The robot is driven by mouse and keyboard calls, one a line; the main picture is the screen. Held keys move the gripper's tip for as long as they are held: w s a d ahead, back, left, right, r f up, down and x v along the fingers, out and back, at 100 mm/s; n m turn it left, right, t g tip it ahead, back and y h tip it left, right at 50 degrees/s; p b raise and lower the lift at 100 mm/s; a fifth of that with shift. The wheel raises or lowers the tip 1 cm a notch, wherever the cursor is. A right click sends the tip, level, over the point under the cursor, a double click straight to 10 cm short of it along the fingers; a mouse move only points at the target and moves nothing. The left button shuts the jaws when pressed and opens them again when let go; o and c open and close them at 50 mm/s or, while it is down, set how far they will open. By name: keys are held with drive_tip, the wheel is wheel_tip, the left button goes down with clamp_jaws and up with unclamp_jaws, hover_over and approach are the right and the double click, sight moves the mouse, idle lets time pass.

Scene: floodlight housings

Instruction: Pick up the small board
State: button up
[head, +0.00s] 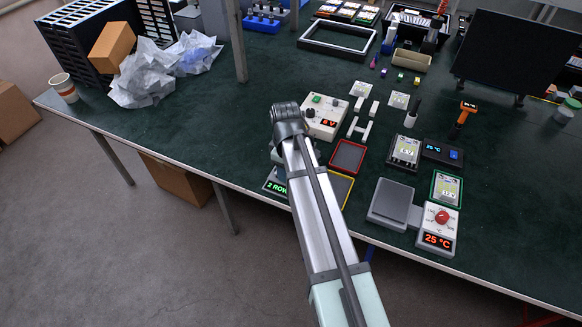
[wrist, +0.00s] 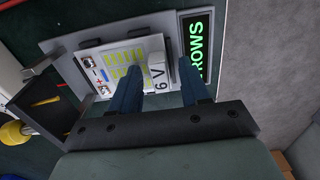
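In the wrist view, a small white board (wrist: 107,72) with rows of yellow strips, plus and minus marks and a "6 V" label (wrist: 158,77) lies on a grey plate (wrist: 60,42). My gripper (wrist: 160,68) is over the label end of this board. Its two dark fingers stand apart, one on each side of the label, with the left finger covering part of the board. Whether the fingers touch it cannot be told. In the head view my arm hides the gripper and this board. Similar small boards lie farther right, such as one on a grey block (head: 405,150) and one in a green frame (head: 446,187).
A green "ROWS" display (wrist: 196,46) is close beside the right finger. A red-rimmed tray (head: 347,157) and a yellow-rimmed tray (head: 340,187) lie right of my arm. A "6 V" control box (head: 323,116) stands behind them.

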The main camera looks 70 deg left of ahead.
clamp_jaws()
idle(0.4)
